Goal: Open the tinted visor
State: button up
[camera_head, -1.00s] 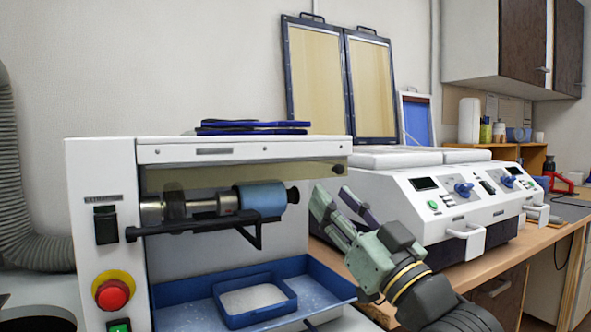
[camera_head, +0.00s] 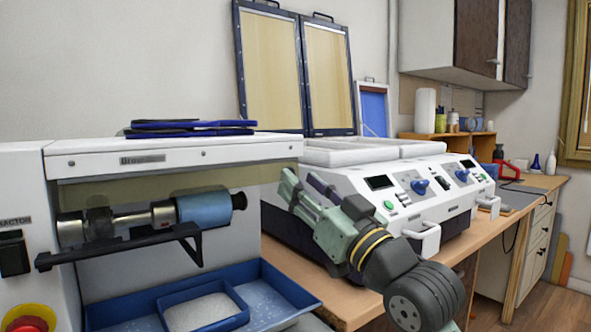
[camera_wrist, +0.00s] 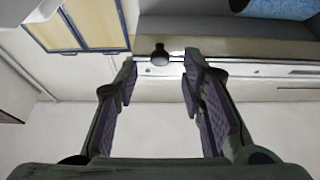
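The tinted visor (camera_head: 165,176) is a see-through, brownish band hanging under the white hood of the grinding machine (camera_head: 175,154). A small dark knob (camera_wrist: 160,54) shows between and just beyond the fingertips. I cannot tell whether anything touches it.
A black bar (camera_head: 120,247) runs below the roller. A blue tray (camera_head: 272,285) lies beneath it. A white machine with handles (camera_head: 420,240) stands close on the right, behind my arm. Dark blue flat pieces (camera_head: 190,126) lie on the hood. A red button (camera_head: 28,322) is at lower left.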

jog(key=shift+x, duration=1.35)
jog(key=shift+c, duration=0.3)
grip_shut()
